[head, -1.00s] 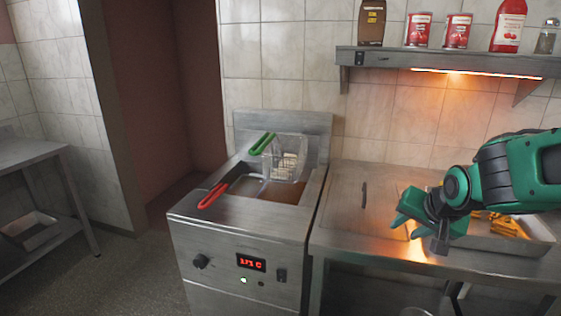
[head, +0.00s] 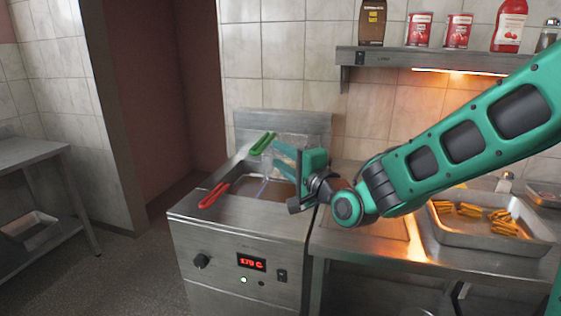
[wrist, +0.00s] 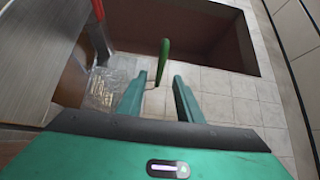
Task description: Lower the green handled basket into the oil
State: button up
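The green handle (head: 262,143) of the basket sticks up at the back of the fryer (head: 240,225). The basket's wire body is mostly hidden behind my gripper in the head view; it shows at the left in the wrist view (wrist: 105,88). My gripper (head: 280,161) is open, its fingers pointing left toward the green handle. In the wrist view the green handle (wrist: 163,58) lies ahead of the gap between the two fingertips, and the gripper holds nothing. Brown oil (head: 283,189) shows in the vat beneath.
A red handle (head: 214,195) lies over the fryer's front left edge, close to the green one. A steel tray of fries (head: 490,238) stands on the counter at the right. A shelf (head: 430,60) with bottles and cans hangs on the back wall.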

aim_at(267, 146)
jog(key=x, duration=0.9)
jog(key=shift+w, duration=0.1)
jog(key=shift+d, duration=0.1)
jog(key=shift+c, duration=0.4)
grip_shut()
jog(key=shift+r, duration=0.1)
jog(key=shift+s+r, duration=0.2)
jog(key=shift+r, duration=2.2)
jog(key=shift+s, duration=0.1)
jog(key=shift+s+a, duration=0.3)
jog(key=shift+s, duration=0.45)
jog(key=shift+s+a, duration=0.25)
jog(key=shift+s, duration=0.5)
jog(key=shift+s+a, duration=0.3)
jog(key=shift+s, duration=0.4)
